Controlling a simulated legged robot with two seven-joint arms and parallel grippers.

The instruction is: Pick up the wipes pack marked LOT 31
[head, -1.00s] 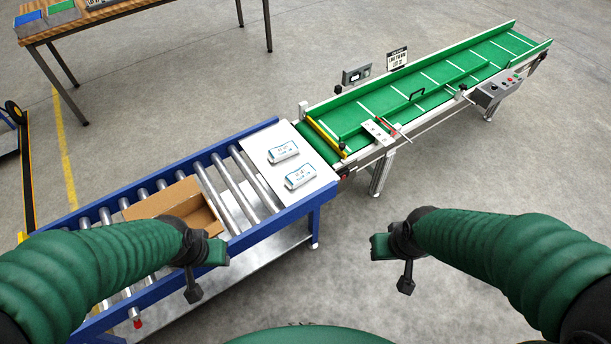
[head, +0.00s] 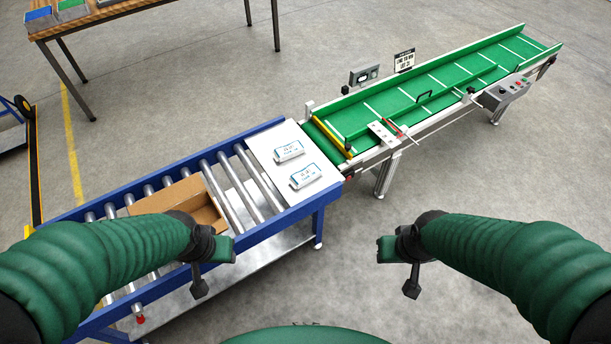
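Two white wipes packs with blue print lie on the pale plate at the end of the roller table: a farther pack (head: 288,151) and a nearer pack (head: 305,176). Their lettering is too small to read, so I cannot tell which is LOT 31. My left gripper (head: 216,268) is in front of the roller table, short of both packs and apart from them. My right gripper (head: 396,268) is over open floor, to the right of the packs. Neither gripper touches a pack. Whether their fingers are open or shut is unclear.
An open cardboard box (head: 184,202) sits on the rollers of the blue-framed roller table (head: 270,229). A green belt conveyor (head: 430,92) with a control box (head: 505,92) runs to the back right. A wooden table (head: 110,14) with bins stands at back left. Floor at right is clear.

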